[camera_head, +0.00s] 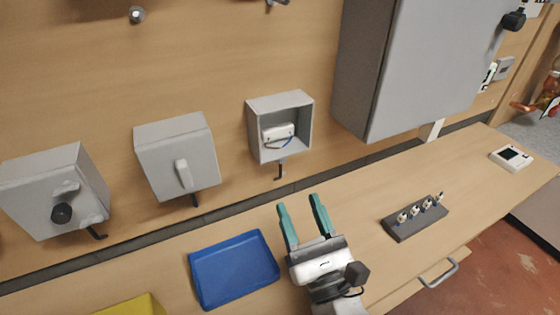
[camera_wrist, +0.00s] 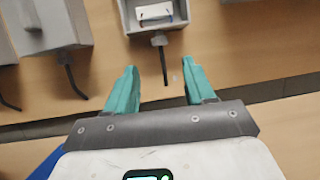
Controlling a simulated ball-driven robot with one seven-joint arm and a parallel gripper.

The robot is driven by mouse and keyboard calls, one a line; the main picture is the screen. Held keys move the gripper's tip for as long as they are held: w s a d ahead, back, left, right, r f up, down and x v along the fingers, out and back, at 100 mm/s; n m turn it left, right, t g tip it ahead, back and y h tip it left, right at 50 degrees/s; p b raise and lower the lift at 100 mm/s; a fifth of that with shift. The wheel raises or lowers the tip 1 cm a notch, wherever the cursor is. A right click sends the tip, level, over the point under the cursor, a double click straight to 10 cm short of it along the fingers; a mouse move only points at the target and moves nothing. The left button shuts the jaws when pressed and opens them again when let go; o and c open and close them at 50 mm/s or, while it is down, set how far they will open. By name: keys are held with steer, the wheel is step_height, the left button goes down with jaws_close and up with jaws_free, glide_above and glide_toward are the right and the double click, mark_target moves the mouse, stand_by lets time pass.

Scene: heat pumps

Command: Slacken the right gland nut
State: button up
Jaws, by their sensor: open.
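Three grey boxes on the wooden wall each have a cable gland underneath. The right gland nut (camera_head: 281,162) sits under the open box (camera_head: 251,134), with a short dark cable hanging from it. In the wrist view this gland nut (camera_wrist: 158,40) is grey, and its cable hangs down into the space between my fingers. My gripper (camera_head: 298,202) has teal fingers and is open and empty, below and slightly right of the gland in the head view. In the wrist view my gripper (camera_wrist: 159,68) points toward the box, its fingertips apart from the nut.
A closed box with a handle (camera_head: 178,158) and a box with a black knob (camera_head: 55,192) hang to the left. A large grey cabinet (camera_head: 425,65) hangs right. A blue tray (camera_head: 233,270), yellow bin (camera_head: 135,306) and dark rack (camera_head: 415,219) sit on the bench.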

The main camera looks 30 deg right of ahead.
mark_target(281, 162)
steer(key=shift+p+x, duration=2.05)
steer(key=shift+x, duration=2.4)
jaws_close()
steer(key=shift+a+b, duration=0.1)
steer(key=shift+b, duration=0.3)
